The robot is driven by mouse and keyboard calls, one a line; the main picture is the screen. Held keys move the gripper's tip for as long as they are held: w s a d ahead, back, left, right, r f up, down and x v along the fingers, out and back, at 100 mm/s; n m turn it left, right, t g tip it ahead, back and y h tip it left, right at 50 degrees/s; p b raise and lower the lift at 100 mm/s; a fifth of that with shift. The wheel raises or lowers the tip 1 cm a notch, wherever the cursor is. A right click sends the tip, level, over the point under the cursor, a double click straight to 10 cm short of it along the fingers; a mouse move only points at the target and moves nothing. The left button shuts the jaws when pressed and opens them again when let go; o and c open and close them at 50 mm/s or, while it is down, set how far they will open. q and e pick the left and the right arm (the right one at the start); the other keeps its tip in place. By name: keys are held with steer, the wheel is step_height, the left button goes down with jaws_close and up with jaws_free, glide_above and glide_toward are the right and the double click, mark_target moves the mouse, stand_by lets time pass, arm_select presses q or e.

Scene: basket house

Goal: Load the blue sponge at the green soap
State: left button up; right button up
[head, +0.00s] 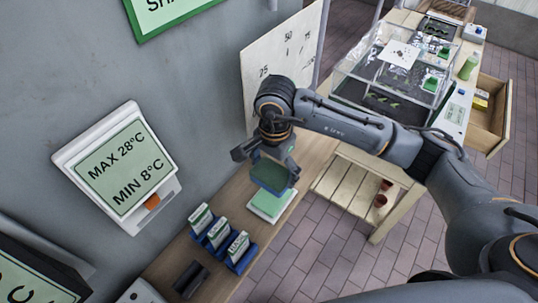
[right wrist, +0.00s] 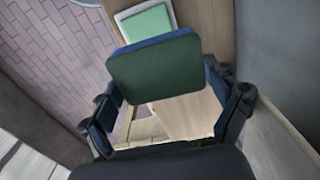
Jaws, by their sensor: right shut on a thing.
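The blue sponge (head: 270,177) has a dark green face and a blue layer, seen in the head view. My right gripper (head: 268,160) is shut on it and points down. In the right wrist view the sponge (right wrist: 155,72) shows its green face between the fingers. The green soap (head: 271,199) lies on a white dish (head: 262,217) on the wooden shelf. The sponge is above the soap in the head view and partly covers it; the gap between them is hard to judge. The soap also shows in the right wrist view (right wrist: 147,22), partly hidden behind the sponge. My left gripper is out of view.
Several labelled cards in blue holders (head: 220,236) stand on the shelf (head: 170,262) next to the dish. A dark block (head: 190,279) lies nearer. A grey wall with a temperature display (head: 117,165) borders the shelf. A wooden table (head: 355,185) stands at the right.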

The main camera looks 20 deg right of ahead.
mark_target(275, 175)
steer(key=shift+s+f, duration=0.65)
steer(key=shift+s, duration=0.1)
step_height(275, 175, down, 2)
steer(key=shift+w+b, duration=0.1)
steer(key=shift+b, duration=0.45)
step_height(275, 175, down, 2)
steer(key=shift+w+b, duration=0.1)
steer(key=shift+b, duration=0.2)
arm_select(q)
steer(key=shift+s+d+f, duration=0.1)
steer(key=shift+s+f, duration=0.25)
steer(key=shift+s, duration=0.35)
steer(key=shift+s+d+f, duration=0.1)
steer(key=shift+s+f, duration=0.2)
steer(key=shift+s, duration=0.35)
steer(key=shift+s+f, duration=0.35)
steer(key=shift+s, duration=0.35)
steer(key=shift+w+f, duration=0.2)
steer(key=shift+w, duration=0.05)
arm_select(e)
steer(key=shift+f, duration=0.2)
arm_select(q)
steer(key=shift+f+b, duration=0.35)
steer(key=shift+b, duration=0.2)
arm_select(e)
steer(key=shift+f, duration=0.3)
